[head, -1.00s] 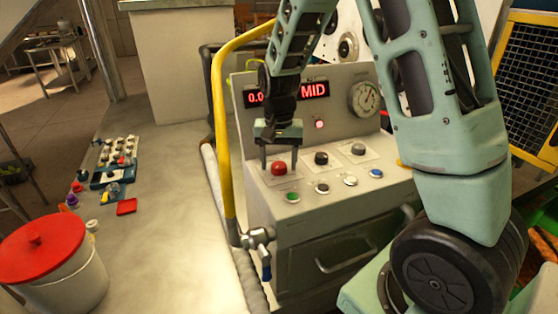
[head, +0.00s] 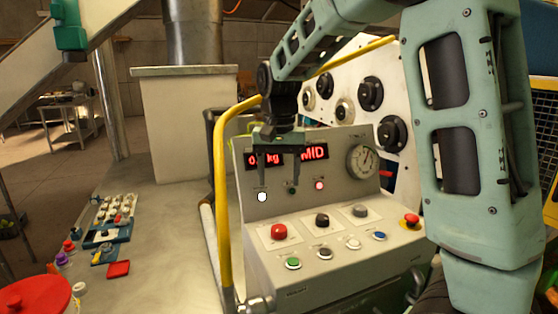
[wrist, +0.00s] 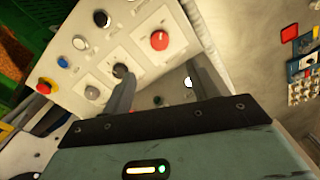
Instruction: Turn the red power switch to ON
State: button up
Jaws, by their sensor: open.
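The red switch (head: 279,231) is a round red knob on a white plate at the left of the console's sloped top; it also shows in the wrist view (wrist: 159,40). Which way it is turned is too small to tell. My gripper (head: 282,187) is open and empty, fingers pointing down. In the head view it appears above the red switch, in front of the upright panel, apart from the switch. In the wrist view, the fingers (wrist: 157,78) are spread below the red knob.
A black knob (head: 322,220) and a grey knob (head: 360,210) sit right of the red one. Green (head: 293,263) and blue (head: 379,236) buttons line the front edge. A red mushroom button (head: 412,219) is at the right. A yellow rail (head: 221,190) stands at the left.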

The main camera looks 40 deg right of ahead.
jog(key=shift+r, duration=2.05)
